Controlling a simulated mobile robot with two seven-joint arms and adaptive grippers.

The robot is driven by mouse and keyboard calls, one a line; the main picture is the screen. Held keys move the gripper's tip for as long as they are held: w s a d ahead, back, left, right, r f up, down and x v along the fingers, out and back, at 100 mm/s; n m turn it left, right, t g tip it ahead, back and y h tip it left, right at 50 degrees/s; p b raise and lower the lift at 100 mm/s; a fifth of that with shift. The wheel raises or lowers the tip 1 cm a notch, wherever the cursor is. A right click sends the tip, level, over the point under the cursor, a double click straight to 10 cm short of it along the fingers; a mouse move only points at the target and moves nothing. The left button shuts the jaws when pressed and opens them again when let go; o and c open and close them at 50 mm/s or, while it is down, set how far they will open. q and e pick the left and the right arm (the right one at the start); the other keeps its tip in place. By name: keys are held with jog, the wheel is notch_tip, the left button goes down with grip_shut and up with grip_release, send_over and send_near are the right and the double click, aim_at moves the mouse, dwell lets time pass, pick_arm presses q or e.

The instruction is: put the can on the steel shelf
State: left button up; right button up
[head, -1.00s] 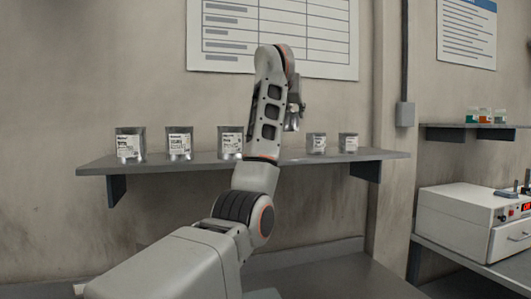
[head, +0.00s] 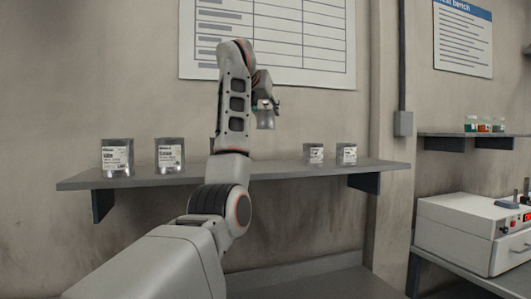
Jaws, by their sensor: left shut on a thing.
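The steel shelf (head: 270,172) is a grey wall shelf across the middle of the head view. My left gripper (head: 265,104) is above the shelf, partly hidden behind my own arm. It is shut on a small metallic can (head: 266,119), held above the shelf board and clear of it. Only part of this can shows. My right gripper is not in view.
Two larger labelled cans (head: 117,157) stand on the shelf's left part; another is mostly hidden behind my arm. Two smaller cans (head: 313,153) stand at the right. Bare board shows between my arm and them. A white instrument (head: 465,232) sits on the right bench.

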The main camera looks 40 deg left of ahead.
pick_arm(q)
notch_tip(320, 180, down, 12)
jog(key=shift+r+b, duration=0.15)
jog(key=shift+b, duration=0.2)
jog(key=shift+f, duration=0.45)
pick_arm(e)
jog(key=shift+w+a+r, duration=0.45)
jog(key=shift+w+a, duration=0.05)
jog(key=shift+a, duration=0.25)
pick_arm(q)
jog(key=shift+r, duration=0.1)
jog(key=shift+f, duration=0.2)
jog(key=o, duration=1.3)
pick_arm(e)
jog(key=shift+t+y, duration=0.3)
